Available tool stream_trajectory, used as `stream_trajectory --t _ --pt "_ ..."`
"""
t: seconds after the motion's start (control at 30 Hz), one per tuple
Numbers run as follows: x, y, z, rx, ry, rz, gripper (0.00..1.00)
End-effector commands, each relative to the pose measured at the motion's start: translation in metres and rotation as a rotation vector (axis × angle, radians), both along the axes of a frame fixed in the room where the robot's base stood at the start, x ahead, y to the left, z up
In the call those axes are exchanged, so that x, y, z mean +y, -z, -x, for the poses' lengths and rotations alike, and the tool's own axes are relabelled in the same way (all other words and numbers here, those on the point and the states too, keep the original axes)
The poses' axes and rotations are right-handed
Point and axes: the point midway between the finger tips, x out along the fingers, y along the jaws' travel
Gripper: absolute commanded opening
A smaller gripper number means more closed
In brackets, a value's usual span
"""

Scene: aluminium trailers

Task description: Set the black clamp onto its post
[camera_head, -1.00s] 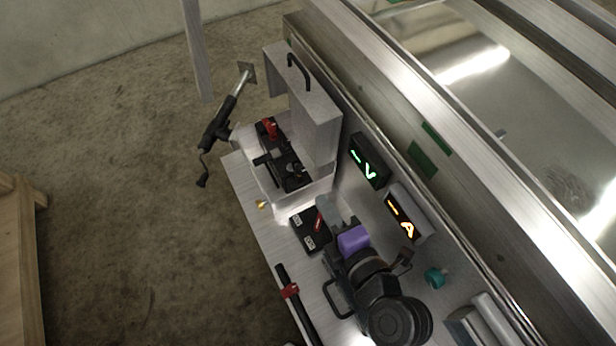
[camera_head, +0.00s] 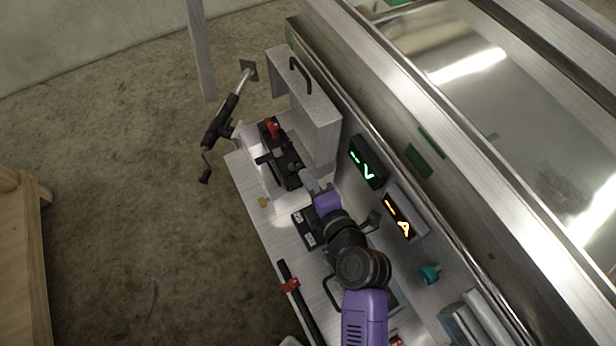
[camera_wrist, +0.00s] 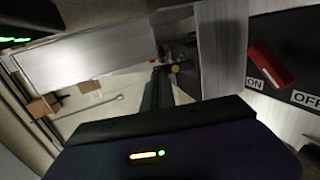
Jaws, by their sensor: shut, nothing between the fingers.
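A black battery (camera_head: 283,160) sits in the open metal box, with a red clamp (camera_head: 273,128) at its far end. Dark parts lie across the battery's middle and near end. I cannot tell which of them is the black clamp, or whether it touches its post. My gripper (camera_head: 308,178) is shut and empty, with its grey fingers beside the battery's near end. In the wrist view the narrow shut fingers (camera_wrist: 158,88) point toward a small dark part with a yellowish end (camera_wrist: 178,68), which is unclear.
The box's upright lid (camera_head: 318,115) stands right of the battery. A black switch plate (camera_head: 306,230) is under my arm; its red lever (camera_wrist: 270,65) shows in the wrist view. Green (camera_head: 367,162) and orange (camera_head: 404,216) displays line the trailer wall. A small yellow piece (camera_head: 263,202) lies left.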

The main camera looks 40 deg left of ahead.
Motion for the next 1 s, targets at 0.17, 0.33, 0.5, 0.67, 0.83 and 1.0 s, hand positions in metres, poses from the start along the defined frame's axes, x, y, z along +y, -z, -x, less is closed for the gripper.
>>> stream_trajectory --t 0.17,0.33,0.5,0.67,0.83,1.0 --pt "0.0 0.0 0.0 0.0 0.0 0.0 0.0" --pt "0.002 0.0 -0.002 -0.002 0.002 0.0 0.0" --pt "0.004 -0.001 -0.002 0.0 0.001 -0.001 0.0" --pt "0.008 -0.002 -0.004 -0.002 0.001 -0.001 0.0" --pt "0.015 -0.002 -0.007 -0.004 0.001 -0.001 0.0" --pt "0.026 -0.004 -0.012 -0.005 0.001 -0.002 0.0"
